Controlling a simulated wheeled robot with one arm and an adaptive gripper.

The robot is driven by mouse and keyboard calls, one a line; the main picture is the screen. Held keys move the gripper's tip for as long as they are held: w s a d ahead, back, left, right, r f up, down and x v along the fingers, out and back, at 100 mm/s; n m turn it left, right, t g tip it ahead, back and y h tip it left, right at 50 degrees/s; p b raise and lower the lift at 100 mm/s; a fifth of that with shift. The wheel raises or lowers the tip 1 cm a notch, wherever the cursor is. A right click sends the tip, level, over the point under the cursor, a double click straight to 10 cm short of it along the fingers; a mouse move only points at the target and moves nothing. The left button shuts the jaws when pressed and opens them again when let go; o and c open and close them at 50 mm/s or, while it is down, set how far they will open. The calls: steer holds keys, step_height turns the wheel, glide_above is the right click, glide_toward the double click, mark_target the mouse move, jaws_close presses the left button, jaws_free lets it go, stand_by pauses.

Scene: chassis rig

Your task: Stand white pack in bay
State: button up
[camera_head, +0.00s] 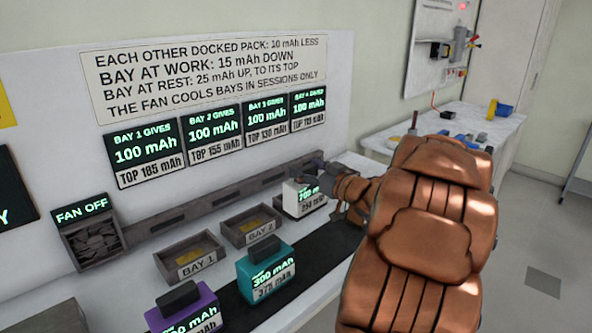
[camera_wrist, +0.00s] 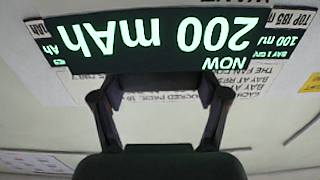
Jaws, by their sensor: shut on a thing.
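The white pack (camera_head: 299,196) is upright just beyond bay 2 in the head view. A grey rim shows around its foot, but I cannot tell whether it stands in a bay or hangs just above. Its partly hidden display reads about 200 mAh. My gripper (camera_head: 345,190) is shut on the pack from the right, and my arm hides part of the area behind. In the wrist view my gripper (camera_wrist: 158,95) shows two fingers below an upside-down panel (camera_wrist: 155,38) reading NOW 200 mAh. Bay 1 (camera_head: 190,270) and bay 2 (camera_head: 262,238) are open and empty.
A teal pack (camera_head: 262,272) and a purple pack (camera_head: 185,310) stand along the dark strip (camera_head: 310,253) in front of the bays. A fan box (camera_head: 90,243) marked FAN OFF is at the left. Wall signs (camera_head: 210,135) hang behind. A side bench (camera_head: 490,130) holds small items.

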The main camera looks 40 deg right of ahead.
steer(key=w+d+f+p, duration=0.1)
steer(key=w+d+f, duration=0.3)
steer(key=w+d, duration=0.3)
steer(key=shift+w+f+p, duration=0.3)
steer(key=shift+w+p, duration=0.05)
steer(key=shift+w, duration=1)
steer(key=shift+d, duration=0.1)
steer(key=shift+f, duration=0.15)
steer(key=o, duration=1.8)
steer(key=s+b, duration=0.1)
steer(key=s, duration=1.1)
